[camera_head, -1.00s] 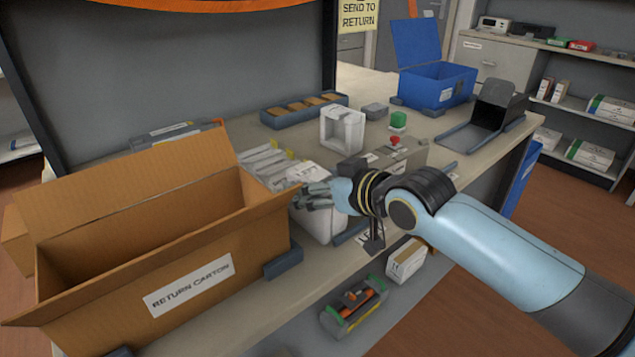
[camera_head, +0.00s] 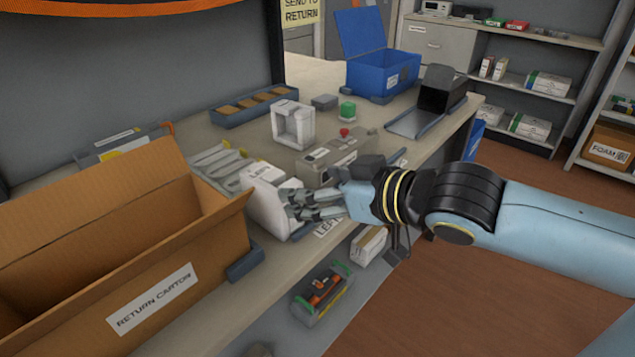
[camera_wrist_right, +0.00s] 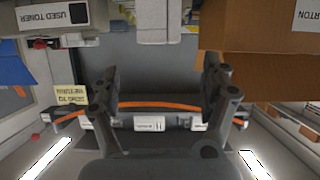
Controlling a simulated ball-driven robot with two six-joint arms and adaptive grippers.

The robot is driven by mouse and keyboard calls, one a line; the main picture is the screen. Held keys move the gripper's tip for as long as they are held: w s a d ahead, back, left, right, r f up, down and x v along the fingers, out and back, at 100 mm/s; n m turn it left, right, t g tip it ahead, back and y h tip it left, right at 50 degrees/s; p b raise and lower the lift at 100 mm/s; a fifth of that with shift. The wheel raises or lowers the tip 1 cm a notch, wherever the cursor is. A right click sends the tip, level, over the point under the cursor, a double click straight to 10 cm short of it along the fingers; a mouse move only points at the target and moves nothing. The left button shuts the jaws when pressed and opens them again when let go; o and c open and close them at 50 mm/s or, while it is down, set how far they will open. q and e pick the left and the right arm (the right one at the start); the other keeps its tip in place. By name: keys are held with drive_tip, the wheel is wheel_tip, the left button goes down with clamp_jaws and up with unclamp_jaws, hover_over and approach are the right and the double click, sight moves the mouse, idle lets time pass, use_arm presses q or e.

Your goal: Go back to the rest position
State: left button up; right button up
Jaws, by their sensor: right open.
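My right gripper (camera_head: 305,205) is open, with nothing seen between its fingers. In the head view it hangs over the bench's front edge, at the right side of a white box-like unit marked "LEFT" (camera_head: 266,198), overlapping it in the picture. I cannot tell whether they touch. My right arm reaches in from the right. In the right wrist view the two dark fingers of the gripper (camera_wrist_right: 166,85) stand wide apart. My left gripper is not in view.
An open return carton (camera_head: 165,296) fills the left front of the bench. A blue bin (camera_head: 382,75), white frame (camera_head: 293,124) and dark chute (camera_head: 440,95) stand farther back. A toner cartridge (camera_head: 322,290) sits low by the front. Open floor (camera_head: 450,300) lies on the right.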

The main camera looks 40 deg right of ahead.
drive_tip(key=shift+f, duration=0.1)
idle(0.4)
drive_tip(key=s+a+f+g+h, duration=0.1)
drive_tip(key=s+a+f+g, duration=0.15)
drive_tip(key=s+g, duration=0.4)
drive_tip(key=s+a+f+g+h, duration=0.1)
drive_tip(key=s+a+f+g, duration=0.2)
drive_tip(key=s, duration=0.6)
drive_tip(key=s+d+f+g+b, duration=0.1)
drive_tip(key=d+f, duration=0.1)
drive_tip(key=f, duration=1.1)
drive_tip(key=d+f+g+b, duration=0.1)
drive_tip(key=d+f, duration=0.1)
drive_tip(key=f, duration=1.1)
drive_tip(key=s+d+f+b, duration=0.1)
drive_tip(key=s+f+b, duration=0.1)
drive_tip(key=s+f, duration=1.7)
drive_tip(key=shift+f+m+g, duration=0.3)
drive_tip(key=shift+f+g, duration=0.15)
drive_tip(key=shift+f, duration=0.1)
